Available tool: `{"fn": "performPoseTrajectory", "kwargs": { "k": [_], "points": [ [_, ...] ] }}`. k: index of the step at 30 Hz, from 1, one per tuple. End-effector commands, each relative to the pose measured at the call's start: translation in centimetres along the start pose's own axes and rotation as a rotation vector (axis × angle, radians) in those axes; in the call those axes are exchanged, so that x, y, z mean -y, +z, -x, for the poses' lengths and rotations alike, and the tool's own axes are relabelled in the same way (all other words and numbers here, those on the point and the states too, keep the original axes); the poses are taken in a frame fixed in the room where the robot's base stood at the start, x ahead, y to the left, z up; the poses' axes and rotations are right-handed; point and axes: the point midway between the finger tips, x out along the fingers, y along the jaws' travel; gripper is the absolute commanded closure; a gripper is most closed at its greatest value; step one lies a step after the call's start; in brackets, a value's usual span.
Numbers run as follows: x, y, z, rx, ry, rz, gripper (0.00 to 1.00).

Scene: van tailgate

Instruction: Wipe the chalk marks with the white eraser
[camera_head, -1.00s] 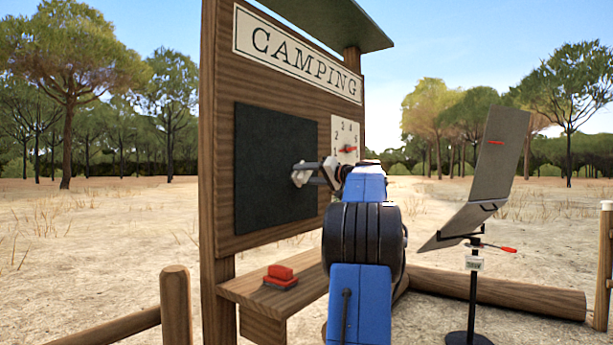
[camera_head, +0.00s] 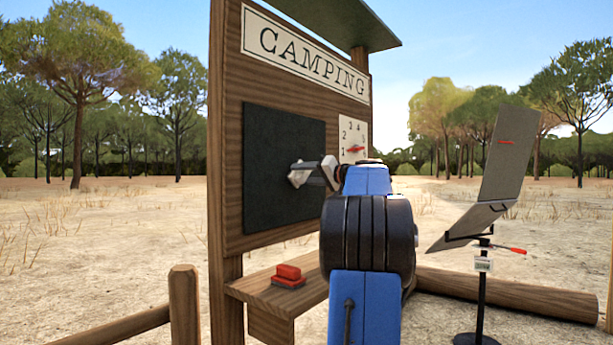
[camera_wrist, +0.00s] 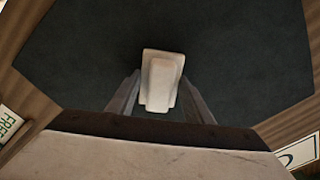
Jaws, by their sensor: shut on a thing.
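The white eraser (camera_wrist: 161,80) is between the two fingers of my gripper (camera_wrist: 160,98) in the wrist view, with the dark chalkboard (camera_wrist: 235,60) behind it. In the head view my gripper (camera_head: 306,175) is in front of the right part of the chalkboard (camera_head: 278,145), and the eraser cannot be made out clearly there. My gripper is shut on the eraser. Whether the eraser touches the board is not clear. I can make out no chalk marks on the visible board surface; my arm hides its lower right part.
A red block-like object (camera_head: 288,276) lies on the wooden shelf (camera_head: 255,289) below the board. A numbered dial (camera_head: 353,135) with a red pointer is right of the board. A tilted grey panel on a stand (camera_head: 505,165) and a log (camera_head: 510,294) are at the right.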

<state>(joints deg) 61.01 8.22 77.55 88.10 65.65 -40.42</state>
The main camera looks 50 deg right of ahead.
Motion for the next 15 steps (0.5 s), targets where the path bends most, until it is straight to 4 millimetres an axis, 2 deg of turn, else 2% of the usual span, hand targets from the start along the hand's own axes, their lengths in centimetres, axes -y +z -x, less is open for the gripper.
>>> {"fn": "performPoseTrajectory", "kwargs": {
  "k": [15],
  "points": [
    [1.9,1.8,-0.2,-0.001,0.0,-0.001,0.72]
  ]
}}
